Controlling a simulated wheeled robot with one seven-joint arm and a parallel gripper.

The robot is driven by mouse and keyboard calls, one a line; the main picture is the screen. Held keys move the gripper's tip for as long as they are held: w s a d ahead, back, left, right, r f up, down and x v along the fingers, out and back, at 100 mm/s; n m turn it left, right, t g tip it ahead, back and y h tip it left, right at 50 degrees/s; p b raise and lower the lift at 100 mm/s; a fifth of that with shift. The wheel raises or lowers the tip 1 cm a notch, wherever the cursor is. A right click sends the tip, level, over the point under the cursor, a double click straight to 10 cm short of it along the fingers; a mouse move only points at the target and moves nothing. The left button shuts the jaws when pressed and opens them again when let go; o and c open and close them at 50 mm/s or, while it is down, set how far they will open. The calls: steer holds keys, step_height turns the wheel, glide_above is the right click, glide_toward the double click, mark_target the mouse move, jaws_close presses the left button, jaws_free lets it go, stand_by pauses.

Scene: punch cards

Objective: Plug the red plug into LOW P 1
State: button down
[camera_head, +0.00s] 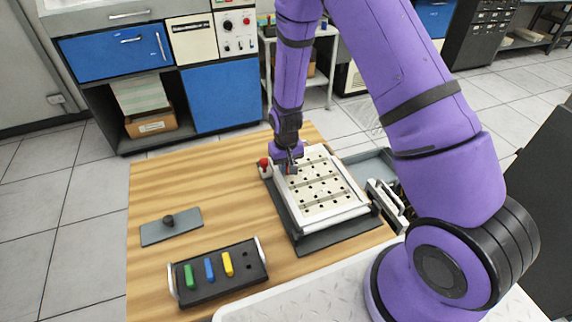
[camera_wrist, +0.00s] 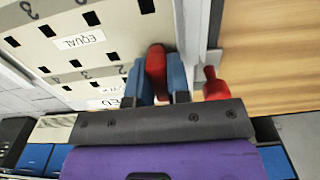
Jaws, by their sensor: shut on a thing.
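My gripper (camera_head: 289,167) is over the far left corner of the cream punched panel (camera_head: 334,199). In the wrist view its two blue fingers (camera_wrist: 160,84) are shut on the red plug (camera_wrist: 156,66). The plug lies near the panel's edge, and I cannot tell whether its tip is in a hole. The panel has rows of square black holes. One label reads EQUAL (camera_wrist: 78,42); a label nearer my gripper (camera_wrist: 103,104) is partly hidden, and I cannot read it surely. LOW P 1 cannot be made out.
A red-topped knob (camera_head: 264,162) stands beside the panel, close to my gripper. A black rack (camera_head: 218,288) holds green, blue and yellow plugs. A grey plate with a black knob (camera_head: 168,222) lies left. Bare wooden table (camera_head: 200,180) lies left of the panel.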

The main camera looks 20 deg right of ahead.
mark_target(287, 164)
steer(key=shift+f, duration=0.15)
steer(key=c, duration=1)
jaws_free()
steer(key=shift+s, duration=0.1)
steer(key=shift+a+r, duration=0.1)
steer(key=shift+r, duration=0.45)
step_height(287, 164, up, 9)
steer(key=shift+d+r, duration=0.2)
steer(key=shift+r, duration=0.2)
